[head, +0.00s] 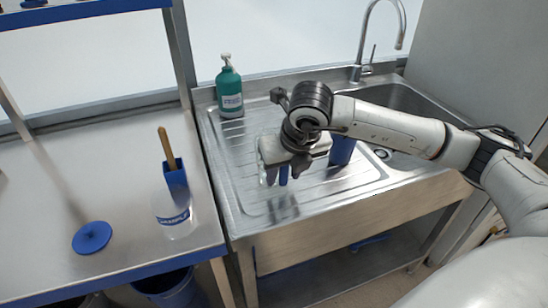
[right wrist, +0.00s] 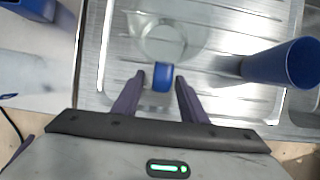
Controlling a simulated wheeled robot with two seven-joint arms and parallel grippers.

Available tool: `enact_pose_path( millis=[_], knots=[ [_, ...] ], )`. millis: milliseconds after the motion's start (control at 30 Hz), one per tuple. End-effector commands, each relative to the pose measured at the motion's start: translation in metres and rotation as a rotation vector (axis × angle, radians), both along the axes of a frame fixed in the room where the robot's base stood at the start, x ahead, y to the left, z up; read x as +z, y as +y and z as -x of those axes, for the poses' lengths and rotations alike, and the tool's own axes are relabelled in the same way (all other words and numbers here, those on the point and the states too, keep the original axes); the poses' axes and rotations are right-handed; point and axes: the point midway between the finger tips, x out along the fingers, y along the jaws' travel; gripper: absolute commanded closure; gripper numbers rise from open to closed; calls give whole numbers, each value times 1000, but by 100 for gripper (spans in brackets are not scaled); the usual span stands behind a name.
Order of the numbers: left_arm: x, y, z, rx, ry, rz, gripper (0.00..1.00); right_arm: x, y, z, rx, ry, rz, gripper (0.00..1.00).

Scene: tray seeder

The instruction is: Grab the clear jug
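The clear jug (right wrist: 165,38) stands on the ribbed steel drainboard, with its blue handle (right wrist: 162,77) facing my right gripper. In the head view the jug is mostly hidden behind my right gripper (head: 284,177). The right wrist view shows this gripper (right wrist: 160,80) open, with its two fingertips on either side of the blue handle. Gaps show between the fingers and the handle, so it is not gripped. My left gripper is not in view.
A blue cup (head: 342,150) stands close to the right of the gripper. A green pump bottle (head: 229,90) is at the back left of the drainboard (head: 222,150). The left table holds a blue lid (head: 92,237) and a labelled clear container (head: 172,216).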

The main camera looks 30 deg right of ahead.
Motion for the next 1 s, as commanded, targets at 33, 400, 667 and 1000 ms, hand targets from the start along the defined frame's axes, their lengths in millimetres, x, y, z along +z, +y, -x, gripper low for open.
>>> enact_pose_path(
  millis=[33, 400, 667, 1000],
  knots=[
    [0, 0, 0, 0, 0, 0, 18, -2, 0, 0, 1, 1, 0, 61],
    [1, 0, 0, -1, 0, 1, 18, -2, 0, 0, 1, 0, -1, 91],
    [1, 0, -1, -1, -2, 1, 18, 0, 0, -1, 2, -3, -1, 100],
    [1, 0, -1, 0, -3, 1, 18, 4, 1, -2, 2, -4, -1, 100]
  ],
)
